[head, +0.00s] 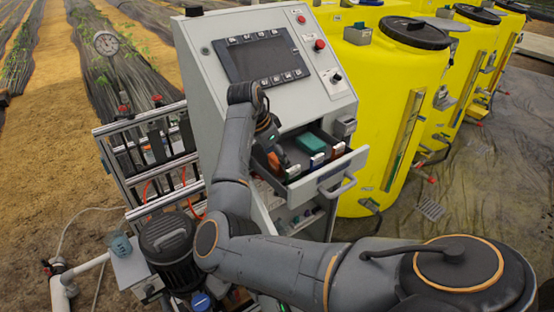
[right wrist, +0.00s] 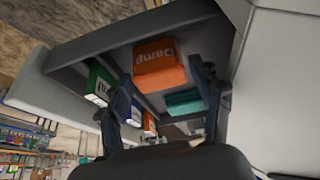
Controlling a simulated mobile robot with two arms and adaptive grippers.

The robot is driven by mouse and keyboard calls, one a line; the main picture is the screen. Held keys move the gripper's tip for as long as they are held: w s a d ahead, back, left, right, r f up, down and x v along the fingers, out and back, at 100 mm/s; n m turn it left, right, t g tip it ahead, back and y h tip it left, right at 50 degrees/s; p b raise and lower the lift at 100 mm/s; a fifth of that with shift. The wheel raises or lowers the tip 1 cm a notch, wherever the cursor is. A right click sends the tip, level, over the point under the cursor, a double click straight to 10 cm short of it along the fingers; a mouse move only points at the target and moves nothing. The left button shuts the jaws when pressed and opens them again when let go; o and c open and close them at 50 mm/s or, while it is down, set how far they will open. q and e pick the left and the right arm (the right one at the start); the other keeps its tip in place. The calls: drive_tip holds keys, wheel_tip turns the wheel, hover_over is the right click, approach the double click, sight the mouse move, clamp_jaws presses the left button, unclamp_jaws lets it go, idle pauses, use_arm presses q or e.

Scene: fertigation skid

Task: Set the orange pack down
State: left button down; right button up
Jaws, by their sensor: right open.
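The orange pack (right wrist: 160,62), with "Damp" printed on one face, lies in the open grey drawer (head: 328,178). In the right wrist view it sits between and just beyond the fingertips of my right gripper (right wrist: 163,82). The fingers are spread, with a gap visible to each side of the pack. In the head view the orange pack (head: 274,161) shows beside the gripper, partly hidden by it. My left gripper is in neither view.
A teal pack (head: 309,142) and several smaller boxes, one with orange (head: 338,150), share the drawer. The control cabinet with its screen (head: 262,58) rises behind. Yellow tanks (head: 385,100) stand close on the right. A pipe frame (head: 150,150) stands left.

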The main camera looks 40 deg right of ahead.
drive_tip(key=b+v, duration=0.3)
drive_tip(key=v, duration=0.8)
